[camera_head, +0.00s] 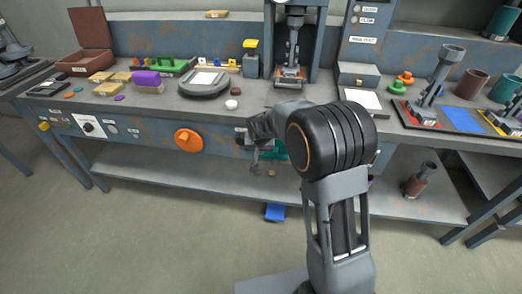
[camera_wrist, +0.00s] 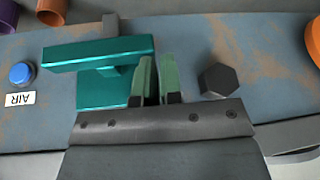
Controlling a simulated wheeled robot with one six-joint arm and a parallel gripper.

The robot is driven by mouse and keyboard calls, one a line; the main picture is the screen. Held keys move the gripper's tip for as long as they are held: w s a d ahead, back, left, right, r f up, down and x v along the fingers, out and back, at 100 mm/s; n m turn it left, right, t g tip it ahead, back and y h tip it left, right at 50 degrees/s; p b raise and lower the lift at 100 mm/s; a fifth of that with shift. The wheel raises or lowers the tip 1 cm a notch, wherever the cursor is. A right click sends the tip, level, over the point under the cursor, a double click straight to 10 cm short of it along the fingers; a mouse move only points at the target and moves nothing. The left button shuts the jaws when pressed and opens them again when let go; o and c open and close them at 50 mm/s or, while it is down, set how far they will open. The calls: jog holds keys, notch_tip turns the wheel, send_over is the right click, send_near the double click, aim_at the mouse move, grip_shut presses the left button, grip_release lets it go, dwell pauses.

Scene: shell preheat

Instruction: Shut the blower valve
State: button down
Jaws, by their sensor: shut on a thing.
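The blower valve appears to be the teal lever (camera_wrist: 75,57) on the front of the bench, beside the blue AIR button. In the head view only a bit of teal (camera_head: 279,152) shows behind my arm. My gripper (camera_wrist: 158,75) is at the right end of the lever in the wrist view, its two pale green fingers close together on it. The exact contact is partly hidden by the fingers. In the head view the gripper is mostly hidden by my arm.
A blue button (camera_wrist: 22,74) with an AIR label is left of the lever in the wrist view. A dark hexagonal knob (camera_wrist: 218,80) is close right of the fingers. An orange knob (camera_head: 188,140) is on the bench front. A blue pedal-like block (camera_head: 275,212) lies on the floor.

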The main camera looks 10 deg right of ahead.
jog(key=shift+s+a+f, duration=0.1)
jog(key=shift+s+f, duration=0.15)
jog(key=shift+f, duration=0.25)
jog(key=a+r+p, duration=0.4)
jog(key=a+r, duration=0.5)
jog(key=shift+r, duration=0.25)
jog(key=shift+s, duration=0.1)
dwell(0.4)
